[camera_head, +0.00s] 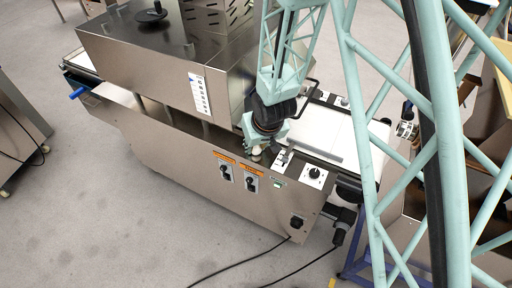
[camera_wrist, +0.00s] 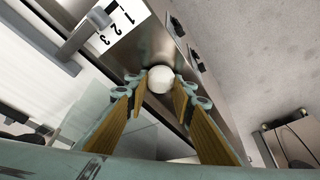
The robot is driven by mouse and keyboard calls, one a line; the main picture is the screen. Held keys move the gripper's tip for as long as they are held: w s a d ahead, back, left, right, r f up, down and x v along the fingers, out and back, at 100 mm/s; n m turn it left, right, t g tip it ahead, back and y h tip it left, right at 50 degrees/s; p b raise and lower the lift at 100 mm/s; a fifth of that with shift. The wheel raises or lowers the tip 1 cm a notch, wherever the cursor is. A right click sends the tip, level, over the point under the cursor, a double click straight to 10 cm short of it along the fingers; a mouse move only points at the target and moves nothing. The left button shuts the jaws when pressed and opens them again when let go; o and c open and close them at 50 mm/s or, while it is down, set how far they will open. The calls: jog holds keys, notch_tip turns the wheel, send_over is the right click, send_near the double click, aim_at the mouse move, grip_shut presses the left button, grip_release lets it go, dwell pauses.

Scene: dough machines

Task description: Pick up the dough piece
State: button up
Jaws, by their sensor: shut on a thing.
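The dough piece (camera_wrist: 160,79) is a small pale round ball. In the wrist view it sits between the two fingertips of my gripper (camera_wrist: 161,87), which is shut on it. In the head view my gripper (camera_head: 261,146) hangs over the front edge of the steel dough machine (camera_head: 190,140), near its control panel. There the dough piece (camera_head: 256,150) shows only as a small pale spot below the fingers, mostly hidden. I cannot tell for sure whether it touches the machine.
The white conveyor belt (camera_head: 318,128) lies to the right of my gripper. A tall steel housing (camera_head: 150,55) stands to the left. Front switches (camera_head: 250,184) and cables are below.

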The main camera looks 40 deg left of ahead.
jog(key=shift+r, duration=0.15)
jog(key=shift+r+p, duration=0.5)
jog(key=shift+r, duration=0.95)
jog(key=shift+d+r, duration=0.1)
jog(key=shift+r, duration=0.1)
jog(key=s+d+r, duration=0.1)
jog(key=s+d, duration=0.8)
jog(key=d, duration=0.4)
jog(key=shift+r, duration=0.15)
